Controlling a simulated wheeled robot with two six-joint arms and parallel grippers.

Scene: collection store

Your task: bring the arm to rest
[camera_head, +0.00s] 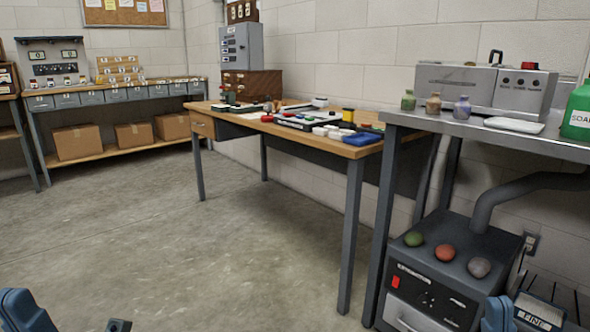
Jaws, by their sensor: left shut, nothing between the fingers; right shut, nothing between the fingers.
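A blue part of my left arm (22,311) shows at the bottom left edge. A blue part of my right arm (497,316) shows at the bottom edge, right of the middle. Both arms are low and mostly cut off by the frame. I cannot make out fingers of either gripper. A small dark piece (118,325) shows at the bottom edge near my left arm; I cannot tell what it is.
A wooden-topped workbench (345,149) with several small items stands ahead. A metal bench (440,121) with bottles stands at the right, above a dark machine (455,258). A shelf bench (100,158) with boxes is at the back left. The floor (180,255) between is clear.

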